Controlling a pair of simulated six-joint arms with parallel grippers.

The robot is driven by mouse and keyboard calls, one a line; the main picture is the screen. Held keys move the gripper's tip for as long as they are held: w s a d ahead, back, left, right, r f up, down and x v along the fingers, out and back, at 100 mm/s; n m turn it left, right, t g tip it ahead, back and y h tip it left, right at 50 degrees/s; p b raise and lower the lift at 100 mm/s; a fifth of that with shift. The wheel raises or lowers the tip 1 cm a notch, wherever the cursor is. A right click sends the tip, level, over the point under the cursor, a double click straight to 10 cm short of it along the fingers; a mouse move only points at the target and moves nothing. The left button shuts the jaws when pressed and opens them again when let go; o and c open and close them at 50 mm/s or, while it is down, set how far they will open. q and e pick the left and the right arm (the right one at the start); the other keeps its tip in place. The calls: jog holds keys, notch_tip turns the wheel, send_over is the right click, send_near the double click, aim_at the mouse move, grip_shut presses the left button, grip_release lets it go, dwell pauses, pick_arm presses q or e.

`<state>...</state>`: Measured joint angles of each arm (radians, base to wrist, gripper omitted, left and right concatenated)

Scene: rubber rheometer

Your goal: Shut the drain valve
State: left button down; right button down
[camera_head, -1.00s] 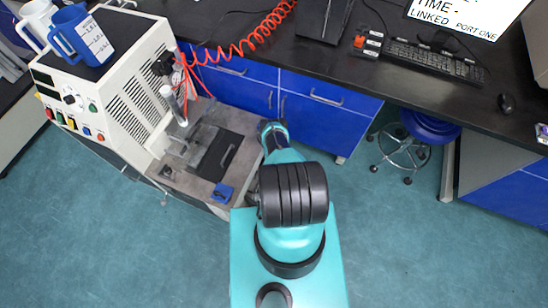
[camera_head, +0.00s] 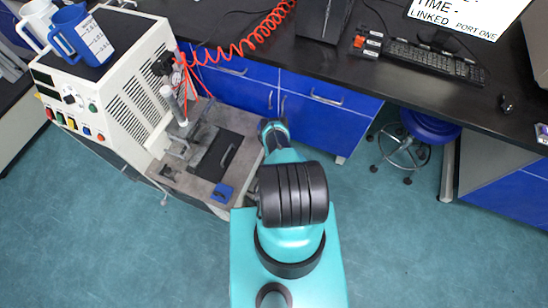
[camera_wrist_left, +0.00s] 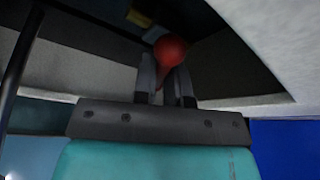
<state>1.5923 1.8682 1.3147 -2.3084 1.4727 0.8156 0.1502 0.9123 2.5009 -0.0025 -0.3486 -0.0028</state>
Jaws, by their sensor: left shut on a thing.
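In the left wrist view, a red rounded knob (camera_wrist_left: 170,49), which looks like the drain valve's handle, sits between the fingers of my left gripper (camera_wrist_left: 166,78). The fingers are shut on it from both sides. A small yellowish fitting (camera_wrist_left: 139,17) shows dimly above it, in the dark space under a pale panel. The valve's body cannot be made out clearly. In the head view my teal arm reaches toward the machine, and the gripper and valve are hidden. My right gripper is in neither view.
The white rheometer (camera_head: 108,90) stands at left, with a blue jug (camera_head: 78,36) on top and a blue block (camera_head: 222,192) on its grey deck. A black bench (camera_head: 250,38) with blue cabinets lies behind. A blue stool (camera_head: 430,125) stands at right. The floor in front is clear.

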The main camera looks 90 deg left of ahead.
pick_arm(q)
jog(key=shift+a+m+g+h, duration=0.1)
jog(key=shift+m+g+h, duration=0.3)
jog(key=shift+m+h, duration=1.15)
jog(key=shift+m+y, duration=0.25)
jog(key=shift+m, duration=0.1)
jog(key=c, duration=1.2)
grip_release()
jog(key=shift+o, duration=0.2)
jog(key=shift+w, duration=0.1)
jog(key=v, duration=1.7)
jog(key=shift+w, duration=0.15)
